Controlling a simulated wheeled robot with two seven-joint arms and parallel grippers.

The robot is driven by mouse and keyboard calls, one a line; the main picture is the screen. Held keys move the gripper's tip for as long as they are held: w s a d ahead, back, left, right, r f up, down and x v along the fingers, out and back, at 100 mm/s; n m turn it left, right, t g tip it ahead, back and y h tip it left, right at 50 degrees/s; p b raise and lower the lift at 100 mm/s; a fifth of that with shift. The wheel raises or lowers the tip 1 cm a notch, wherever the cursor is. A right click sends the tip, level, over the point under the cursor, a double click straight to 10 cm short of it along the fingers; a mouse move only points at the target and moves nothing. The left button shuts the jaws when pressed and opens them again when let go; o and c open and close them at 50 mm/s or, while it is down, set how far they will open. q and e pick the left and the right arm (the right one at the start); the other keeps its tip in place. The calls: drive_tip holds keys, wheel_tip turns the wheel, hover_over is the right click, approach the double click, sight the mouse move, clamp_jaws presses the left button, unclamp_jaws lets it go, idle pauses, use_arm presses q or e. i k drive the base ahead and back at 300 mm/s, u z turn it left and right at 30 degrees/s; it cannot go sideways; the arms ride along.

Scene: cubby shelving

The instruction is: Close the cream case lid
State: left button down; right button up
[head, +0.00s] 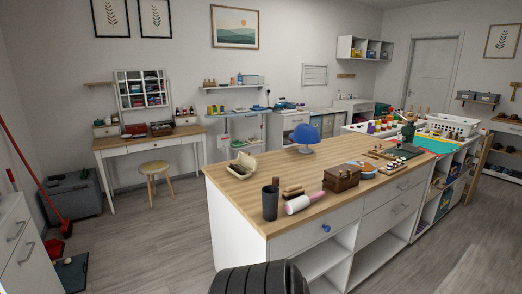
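The cream case (242,167) sits on the far left part of the wooden worktop of the island. Its lid appears raised, and something small and dark seems to lie inside, though it is too small to tell what. Neither of my grippers is in the head view. A black ribbed part of my own body shows at the bottom middle, in front of the island.
The wooden worktop (240,197) also bears a dark cup (270,202), a lint roller (298,204), a brown wooden box (341,178) and a blue lamp-like object (307,136). A stool (156,173) stands at the desk behind.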

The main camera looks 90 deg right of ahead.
sight(250, 163)
drive_tip(key=z, duration=2.6)
